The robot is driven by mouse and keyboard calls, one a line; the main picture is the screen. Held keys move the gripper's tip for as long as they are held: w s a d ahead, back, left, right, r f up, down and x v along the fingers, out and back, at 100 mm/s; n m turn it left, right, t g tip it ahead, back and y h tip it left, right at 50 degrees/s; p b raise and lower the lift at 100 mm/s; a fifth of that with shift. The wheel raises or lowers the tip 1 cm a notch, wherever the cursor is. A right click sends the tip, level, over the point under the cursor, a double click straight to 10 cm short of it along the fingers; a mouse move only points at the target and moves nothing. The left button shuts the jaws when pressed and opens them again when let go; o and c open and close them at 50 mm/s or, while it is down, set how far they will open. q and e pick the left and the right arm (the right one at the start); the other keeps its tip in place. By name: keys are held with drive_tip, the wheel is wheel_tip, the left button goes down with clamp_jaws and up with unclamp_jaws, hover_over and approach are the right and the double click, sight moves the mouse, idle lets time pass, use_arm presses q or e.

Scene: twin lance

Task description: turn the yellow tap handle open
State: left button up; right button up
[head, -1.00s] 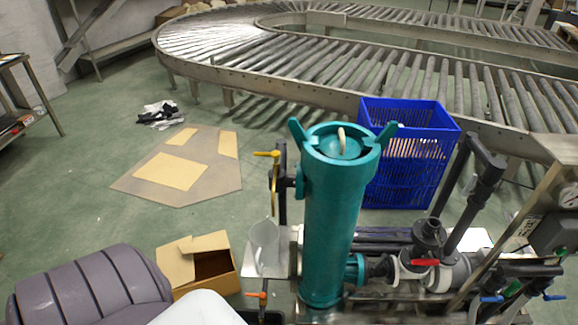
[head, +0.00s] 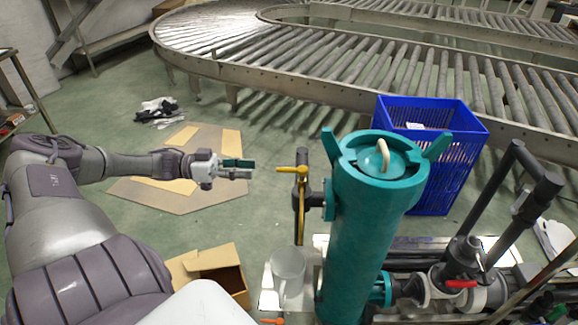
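The yellow tap handle (head: 292,170) is a small lever at the top of a dark pipe (head: 301,200), left of the tall teal filter housing (head: 365,235). It points to the left. My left gripper (head: 250,169) comes in from the left at about the handle's height in the picture. Its two fingers point right at the handle, with a small gap between them and the handle's tip. The fingers look apart, with nothing seen between them. My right gripper is not in view.
A clear jug (head: 288,270) stands below the handle. An open cardboard box (head: 222,268) is on the floor to its left. A blue crate (head: 430,150) stands behind the housing. A red-handled valve (head: 460,284) is at lower right.

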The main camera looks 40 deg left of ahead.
sight(284, 170)
use_arm(q)
drive_tip(key=x, duration=1)
drive_tip(key=shift+w+a+b, duration=0.1)
drive_tip(key=shift+b, duration=0.2)
drive_tip(key=shift+w+d, duration=0.35)
drive_tip(key=shift+d, duration=0.2)
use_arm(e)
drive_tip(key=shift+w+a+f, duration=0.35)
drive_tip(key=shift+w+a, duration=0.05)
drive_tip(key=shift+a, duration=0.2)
use_arm(q)
drive_tip(key=shift+c, duration=0.4)
clamp_jaws()
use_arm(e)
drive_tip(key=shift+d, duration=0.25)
